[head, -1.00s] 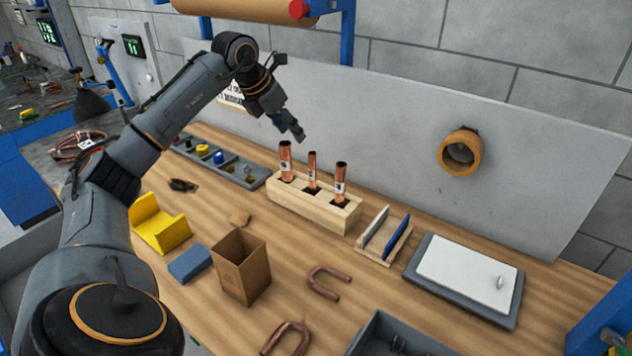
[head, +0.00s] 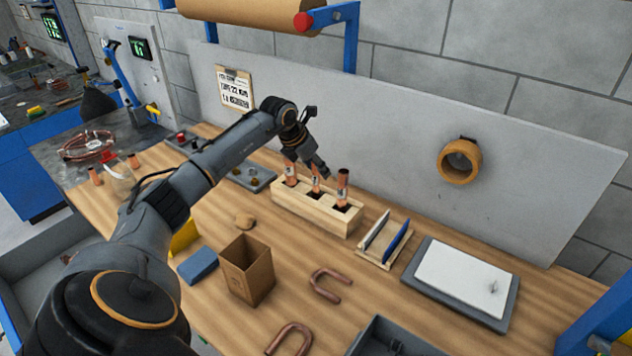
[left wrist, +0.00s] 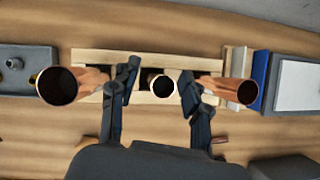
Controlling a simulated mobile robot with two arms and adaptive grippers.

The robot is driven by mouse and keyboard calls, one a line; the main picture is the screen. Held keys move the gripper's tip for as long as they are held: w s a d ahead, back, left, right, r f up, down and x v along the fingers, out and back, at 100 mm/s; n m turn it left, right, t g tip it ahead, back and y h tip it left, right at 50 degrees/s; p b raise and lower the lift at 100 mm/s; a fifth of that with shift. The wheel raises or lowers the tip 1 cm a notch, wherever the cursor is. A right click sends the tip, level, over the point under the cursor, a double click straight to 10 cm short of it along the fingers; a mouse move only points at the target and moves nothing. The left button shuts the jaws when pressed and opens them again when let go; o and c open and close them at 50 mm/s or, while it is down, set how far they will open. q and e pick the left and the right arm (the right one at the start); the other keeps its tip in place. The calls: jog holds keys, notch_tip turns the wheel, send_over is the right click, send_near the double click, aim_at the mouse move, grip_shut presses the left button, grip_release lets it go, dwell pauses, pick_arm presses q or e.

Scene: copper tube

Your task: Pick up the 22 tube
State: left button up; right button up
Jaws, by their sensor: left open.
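Three copper tubes stand upright in the wooden rack (head: 290,206): a left one (head: 290,178), a middle one (head: 316,187) and a right one (head: 343,184). Their labels are too small to read. My left gripper (left wrist: 160,78) is open above the rack. In the left wrist view its fingers lie on either side of the middle tube (left wrist: 161,86), which looks the narrowest. The left tube (left wrist: 58,86) looks widest and the right tube (left wrist: 241,91) is outside the fingers. I cannot tell how far the fingertips are above the middle tube. My right gripper is not in view.
A blue-and-white holder (head: 384,240) and a grey tray with a white lid (head: 462,280) stand right of the rack. A cardboard box (head: 246,270), a blue block (head: 197,265) and bent copper pipes (head: 330,285) lie in front. A grey wall panel (head: 380,130) rises behind.

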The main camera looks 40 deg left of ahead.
pick_arm(q)
grip_shut()
dwell(0.4)
